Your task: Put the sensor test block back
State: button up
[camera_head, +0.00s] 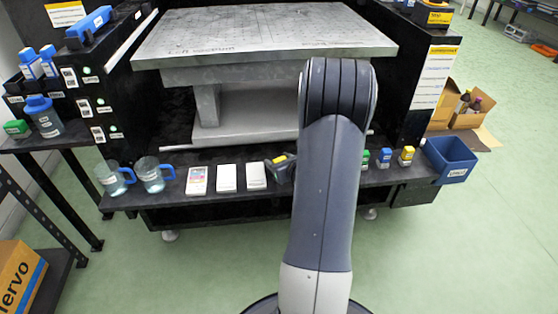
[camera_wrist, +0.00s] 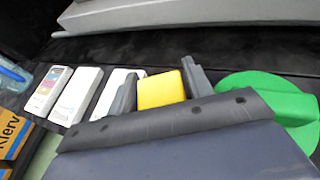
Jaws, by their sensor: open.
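A yellow block (camera_wrist: 163,90) shows between the two grey fingers of my gripper (camera_wrist: 160,84) in the wrist view. The fingers are apart, one on each side of it; whether they touch it I cannot tell. No label is readable, so I cannot confirm that it is the sensor test block. In the head view a bit of yellow (camera_head: 279,159) shows by my gripper (camera_head: 283,172), low over the black front shelf (camera_head: 240,197); my arm hides much there. Its lower part is hidden in the wrist view.
Three flat white boxes (camera_head: 227,177) and two mugs with blue handles (camera_head: 153,175) stand left on the shelf. Right are small green (camera_head: 365,159), blue (camera_head: 384,158) and yellow (camera_head: 407,156) bottles and a blue bin (camera_head: 450,160). A grey stone slab (camera_head: 265,33) stands behind.

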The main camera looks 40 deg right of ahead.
jog(key=shift+r+p, duration=0.3)
jog(key=shift+p, duration=0.05)
jog(key=p+v, duration=0.3)
jog(key=v, duration=0.9)
jog(key=shift+r, duration=0.2)
jog(key=shift+c, duration=0.2)
